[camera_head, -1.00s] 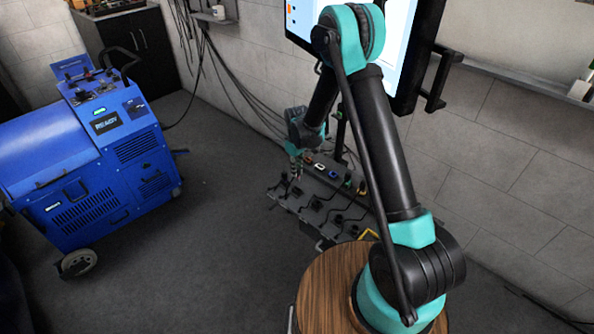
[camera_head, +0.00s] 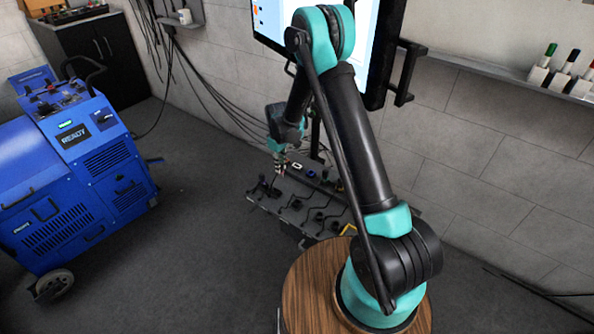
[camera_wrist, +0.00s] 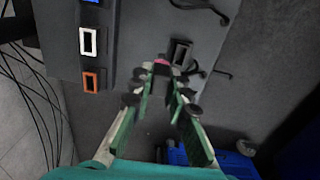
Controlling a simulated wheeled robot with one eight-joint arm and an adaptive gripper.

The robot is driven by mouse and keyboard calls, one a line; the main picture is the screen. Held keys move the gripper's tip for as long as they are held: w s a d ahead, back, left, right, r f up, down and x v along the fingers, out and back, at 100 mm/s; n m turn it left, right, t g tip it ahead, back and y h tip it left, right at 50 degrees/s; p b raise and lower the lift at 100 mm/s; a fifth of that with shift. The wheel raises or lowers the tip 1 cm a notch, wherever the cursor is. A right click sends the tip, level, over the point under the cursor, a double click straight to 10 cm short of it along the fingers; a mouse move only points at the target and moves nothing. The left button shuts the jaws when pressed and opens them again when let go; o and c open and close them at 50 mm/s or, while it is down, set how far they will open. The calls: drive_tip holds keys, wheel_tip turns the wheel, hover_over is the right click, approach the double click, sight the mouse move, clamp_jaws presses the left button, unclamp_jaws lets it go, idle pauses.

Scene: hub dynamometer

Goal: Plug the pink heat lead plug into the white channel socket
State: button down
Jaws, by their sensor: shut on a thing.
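The pink heat lead plug (camera_wrist: 161,63) shows as a small pink patch between my fingertips in the wrist view; most of it is hidden. My gripper (camera_wrist: 163,75) is shut on it, above the dark grey panel. The white channel socket (camera_wrist: 88,41) is a white-rimmed rectangular opening on the raised strip to the left, apart from the plug. In the head view my gripper (camera_head: 280,170) hangs over the panel's left part, and the white socket (camera_head: 297,166) is just to its right. The plug cannot be made out there.
An orange socket (camera_wrist: 90,82) lies below the white one in the wrist view, and a blue one at the top edge. An empty-looking dark holder (camera_wrist: 181,53) stands just right of the fingertips. Black leads lie on the panel (camera_head: 262,205). A blue machine (camera_head: 75,170) stands left.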

drive_tip(key=w+d, duration=0.7)
drive_tip(key=w, duration=0.2)
idle(1.4)
drive_tip(key=shift+d, duration=0.1)
drive_tip(key=shift+f, duration=0.45)
drive_tip(key=shift+f, duration=0.6)
idle(0.5)
drive_tip(key=shift+f, duration=0.35)
drive_tip(key=shift+f, duration=0.55)
